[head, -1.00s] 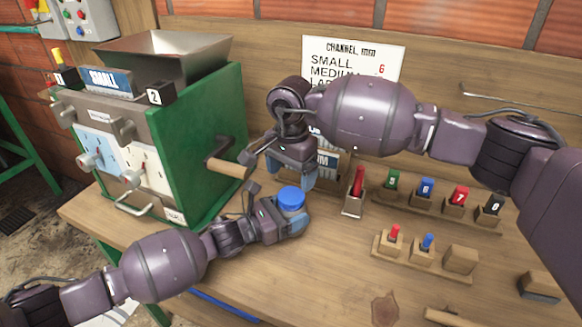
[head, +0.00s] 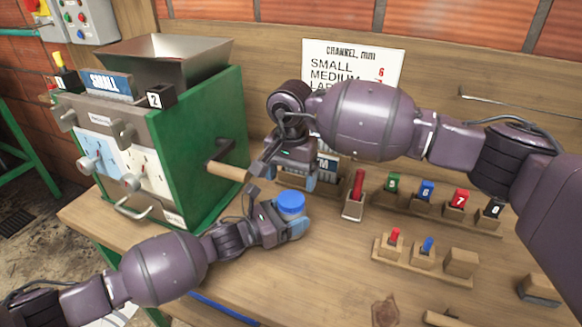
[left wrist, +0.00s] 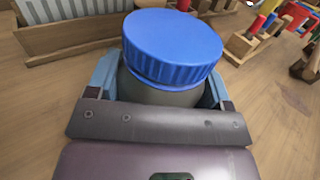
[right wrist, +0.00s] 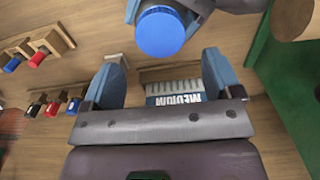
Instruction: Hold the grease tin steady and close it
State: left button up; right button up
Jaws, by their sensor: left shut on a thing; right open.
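The grease tin has a grey body (left wrist: 165,93) and a ribbed blue lid (left wrist: 172,45). My left gripper (head: 288,228) is shut around the body and holds the tin upright just above or on the bench; I cannot tell which. The lid sits on top, looking slightly tilted in the left wrist view; I cannot tell how tightly it is seated. It also shows in the head view (head: 291,203) and right wrist view (right wrist: 160,32). My right gripper (head: 292,180) is open and empty, behind and above the tin, apart from the lid.
The green pulper (head: 213,150) stands at left, its wooden handle (head: 228,171) close to both grippers. A "MEDIUM" block (right wrist: 178,99) is behind my right gripper. A red-handled piece (head: 357,187) and racks of coloured pegs (head: 425,205) stand at right. The front bench is mostly clear.

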aim_at(291, 199)
jog(key=shift+f, duration=2.9)
jog(key=c, duration=0.9)
jog(key=shift+m, duration=1.6)
jog(key=shift+c, duration=0.2)
jog(key=o, duration=1)
